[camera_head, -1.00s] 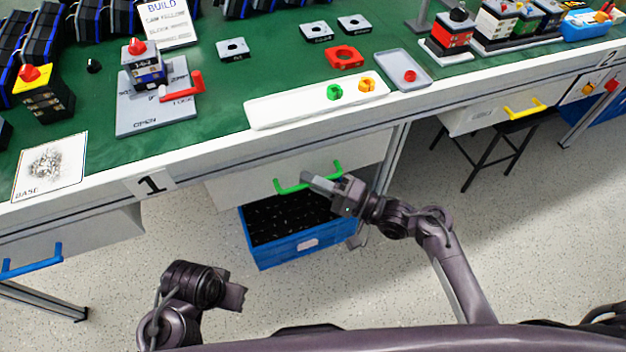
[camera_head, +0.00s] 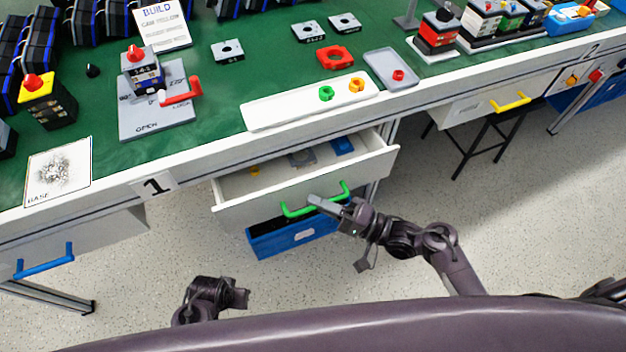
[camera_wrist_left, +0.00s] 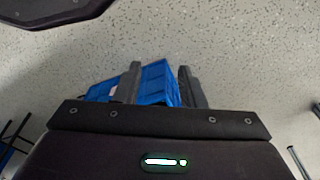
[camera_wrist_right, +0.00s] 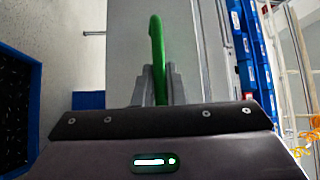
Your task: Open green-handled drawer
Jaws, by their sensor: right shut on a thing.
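The green-handled drawer (camera_head: 240,214) hangs under the table and is pulled partly out. Inside it are a small yellow piece (camera_head: 255,171), a grey piece (camera_head: 301,158) and a blue piece (camera_head: 342,145). My right gripper (camera_head: 318,202) is shut on the green handle (camera_head: 298,213) near its middle. In the right wrist view the handle (camera_wrist_right: 157,45) runs between the two fingers (camera_wrist_right: 158,85). My left gripper (camera_head: 240,297) is low at the front, away from the drawer. In the left wrist view its fingers (camera_wrist_left: 158,85) are apart with nothing between them.
A blue crate (camera_head: 290,238) stands on the floor under the drawer. A blue-handled drawer (camera_head: 70,240) is at left and a yellow-handled drawer (camera_head: 480,103) at right. The green tabletop (camera_head: 225,85) above holds switch parts and a white tray (camera_head: 290,110).

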